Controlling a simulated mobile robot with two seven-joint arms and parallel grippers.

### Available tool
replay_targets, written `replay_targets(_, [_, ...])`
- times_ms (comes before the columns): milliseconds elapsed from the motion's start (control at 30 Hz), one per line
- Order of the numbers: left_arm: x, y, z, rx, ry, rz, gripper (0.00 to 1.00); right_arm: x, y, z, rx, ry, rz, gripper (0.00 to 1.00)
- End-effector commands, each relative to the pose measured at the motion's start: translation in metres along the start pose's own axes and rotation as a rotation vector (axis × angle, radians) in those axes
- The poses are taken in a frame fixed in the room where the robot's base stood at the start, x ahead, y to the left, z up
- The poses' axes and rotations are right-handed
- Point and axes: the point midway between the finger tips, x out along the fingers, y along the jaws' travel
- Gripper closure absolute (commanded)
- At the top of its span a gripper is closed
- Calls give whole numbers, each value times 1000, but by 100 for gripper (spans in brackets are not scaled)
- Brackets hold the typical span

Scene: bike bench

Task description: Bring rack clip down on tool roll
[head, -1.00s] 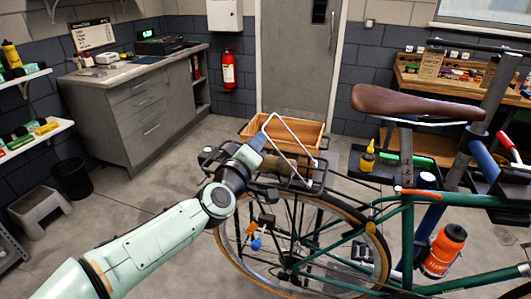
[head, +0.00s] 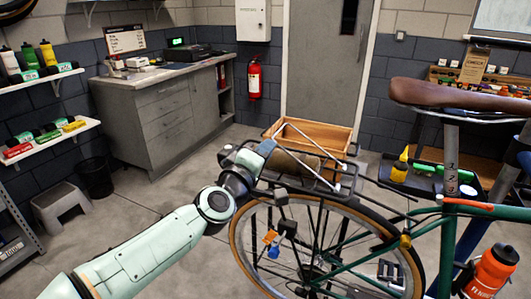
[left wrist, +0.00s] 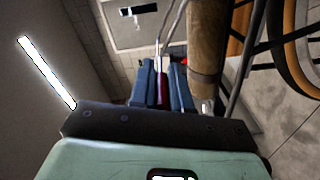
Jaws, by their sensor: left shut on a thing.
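The rack clip (head: 309,139) is a pale metal wire frame hinged on the bicycle's rear rack (head: 318,187). It slants above the brown tool roll (head: 291,164), which lies on the rack; I cannot tell whether clip and roll touch. My left gripper (head: 264,149) is at the clip's raised end, left of the roll. In the left wrist view the blue fingers (left wrist: 163,88) are shut around a dark red piece (left wrist: 162,91), seemingly the clip's grip. The tool roll (left wrist: 207,50) stands close beside the fingers there. My right gripper is not in view.
A wooden crate (head: 318,134) is behind the rack. The saddle (head: 455,95) and orange bottle (head: 490,270) are to the right. A grey cabinet (head: 165,115), stool (head: 62,208) and black bin (head: 95,178) stand left, with open floor between them and the bicycle.

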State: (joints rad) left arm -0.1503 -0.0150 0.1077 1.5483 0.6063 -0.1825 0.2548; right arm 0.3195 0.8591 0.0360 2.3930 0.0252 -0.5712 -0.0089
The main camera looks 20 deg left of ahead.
Motion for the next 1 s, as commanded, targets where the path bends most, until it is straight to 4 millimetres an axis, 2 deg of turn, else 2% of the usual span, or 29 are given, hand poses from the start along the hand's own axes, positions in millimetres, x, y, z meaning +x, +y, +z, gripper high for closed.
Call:
replay_targets(100, [0, 2, 1, -1, -3, 3, 100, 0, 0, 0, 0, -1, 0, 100])
replay_targets(133, [0, 2, 1, 0, -3, 3, 74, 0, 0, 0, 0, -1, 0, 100])
replay_targets(200, [0, 2, 1, 0, -3, 3, 58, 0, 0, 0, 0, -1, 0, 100])
replay_targets(500, [-2, 2, 1, 0, -3, 3, 58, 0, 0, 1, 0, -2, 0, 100])
replay_targets(633, [-12, 2, 0, 1, -2, 5, 58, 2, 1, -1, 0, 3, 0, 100])
replay_targets(767, [-35, 2, 0, 2, 0, 6, 58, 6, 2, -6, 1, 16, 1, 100])
replay_targets(1000, [-90, 3, -1, 1, 0, 6, 58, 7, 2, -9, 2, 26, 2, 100])
